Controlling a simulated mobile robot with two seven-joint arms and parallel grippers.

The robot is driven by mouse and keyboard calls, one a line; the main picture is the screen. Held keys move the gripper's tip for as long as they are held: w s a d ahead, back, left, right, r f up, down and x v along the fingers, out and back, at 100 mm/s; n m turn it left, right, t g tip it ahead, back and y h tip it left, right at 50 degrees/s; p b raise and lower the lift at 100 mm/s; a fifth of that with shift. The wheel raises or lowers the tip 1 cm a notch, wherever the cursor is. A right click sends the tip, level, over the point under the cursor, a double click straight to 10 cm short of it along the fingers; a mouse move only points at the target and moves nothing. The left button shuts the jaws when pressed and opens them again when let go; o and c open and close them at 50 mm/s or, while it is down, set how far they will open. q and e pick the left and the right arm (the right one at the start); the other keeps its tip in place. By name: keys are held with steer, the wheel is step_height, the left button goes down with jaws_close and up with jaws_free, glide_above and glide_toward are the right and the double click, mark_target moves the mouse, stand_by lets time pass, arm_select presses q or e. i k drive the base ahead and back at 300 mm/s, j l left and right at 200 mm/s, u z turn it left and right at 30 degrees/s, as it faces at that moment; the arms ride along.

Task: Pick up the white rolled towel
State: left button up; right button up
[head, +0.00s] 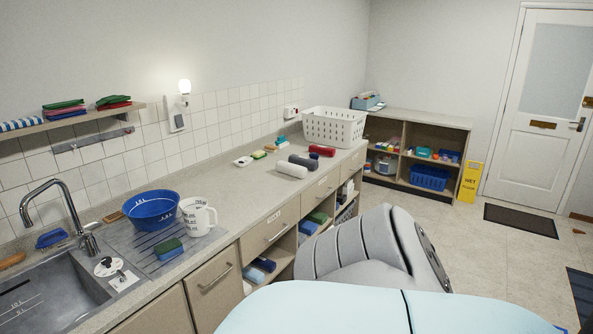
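The white rolled towel (291,169) lies on the beige countertop, near its front edge. A dark grey rolled towel (303,161) lies just behind it, and a red rolled towel (322,151) lies farther back. The white towel is fully in view with nothing covering it. Neither of my grippers shows in the head view, so I cannot tell whether they are open or shut.
A white laundry basket (334,128) stands beyond the towels. A blue bowl (151,209), white measuring jug (197,216) and sink (45,302) are nearer left. Drawers and open shelves front the counter. The floor (476,255) at right is clear near a yellow sign (470,182).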

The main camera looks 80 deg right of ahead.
mark_target(295, 169)
steer(key=z, duration=2.55)
steer(key=i+l+z, duration=0.45)
steer(key=l, duration=0.25)
steer(key=i+l+z, duration=0.8)
steer(key=i+z, duration=0.15)
steer(key=i, duration=0.35)
steer(key=i+l+u, duration=0.15)
steer(key=i, duration=1.5)
steer(key=i+u, duration=0.2)
steer(key=i, duration=0.3)
steer(key=i+l+u, duration=0.2)
steer(key=i, duration=0.35)
steer(key=i+u, duration=0.2)
steer(key=i, duration=0.3)
steer(key=i+u, duration=0.2)
steer(key=u, duration=0.2)
steer(key=i+u, duration=0.2)
steer(key=u, duration=0.15)
steer(key=i+l+u, duration=0.1)
steer(key=u, duration=0.3)
steer(key=i+l+u, duration=0.15)
steer(key=u, duration=0.25)
steer(key=i+l, duration=0.05)
steer(key=i, duration=0.05)
